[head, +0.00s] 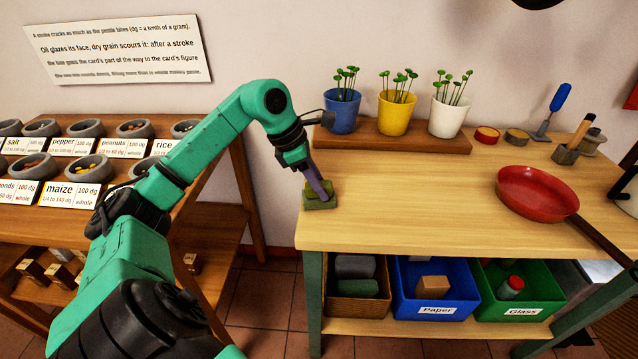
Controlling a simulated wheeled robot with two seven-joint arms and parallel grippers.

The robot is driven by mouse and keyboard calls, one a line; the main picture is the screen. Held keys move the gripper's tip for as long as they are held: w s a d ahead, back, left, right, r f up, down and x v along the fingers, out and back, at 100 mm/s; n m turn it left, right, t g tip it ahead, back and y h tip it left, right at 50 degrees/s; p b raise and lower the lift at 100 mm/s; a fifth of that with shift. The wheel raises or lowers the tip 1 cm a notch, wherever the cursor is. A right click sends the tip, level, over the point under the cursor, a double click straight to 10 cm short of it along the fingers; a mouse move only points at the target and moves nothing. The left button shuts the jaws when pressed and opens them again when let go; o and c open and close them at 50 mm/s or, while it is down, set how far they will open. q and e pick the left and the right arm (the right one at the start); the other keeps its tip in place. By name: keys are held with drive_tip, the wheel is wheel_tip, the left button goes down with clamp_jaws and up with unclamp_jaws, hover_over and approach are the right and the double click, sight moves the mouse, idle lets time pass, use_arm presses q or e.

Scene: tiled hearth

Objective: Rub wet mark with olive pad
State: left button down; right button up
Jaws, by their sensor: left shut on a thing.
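My left gripper (324,188) reaches in from the left and points down at the left end of the wooden table (400,215). It is shut on the olive pad (319,203), a small dark green block. The pad is at the tabletop by the left edge; I cannot tell whether it presses on the wood. I see no wet mark on the bare tabletop; the pad and gripper hide the patch beneath them. My right gripper is not in view.
A red pan (537,192) lies at the right of the table. Blue, yellow (395,115) and white plant pots stand on a board at the back. Below are a blue Paper bin (436,308) and a green Glass bin (514,312). The table's middle is clear.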

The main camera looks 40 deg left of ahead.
use_arm(q)
wheel_tip(320, 180, up, 2)
drive_tip(key=shift+s+a+r+p, duration=0.1)
drive_tip(key=shift+a+p, duration=0.05)
drive_tip(key=shift+p, duration=0.2)
drive_tip(key=shift+w+d+r+p, duration=0.1)
drive_tip(key=shift+d+r+p, duration=0.1)
drive_tip(key=shift+r+p, duration=0.3)
drive_tip(key=shift+w+d+r+p, duration=0.15)
drive_tip(key=shift+r+p, duration=0.15)
drive_tip(key=shift+r, duration=0.35)
drive_tip(key=shift+s+r, duration=0.1)
drive_tip(key=shift+r, duration=0.25)
drive_tip(key=shift+a+r+p, duration=0.15)
drive_tip(key=shift+r+p, duration=0.6)
drive_tip(key=shift+p, duration=0.05)
drive_tip(key=shift+r+p, duration=0.45)
drive_tip(key=shift+r, duration=0.25)
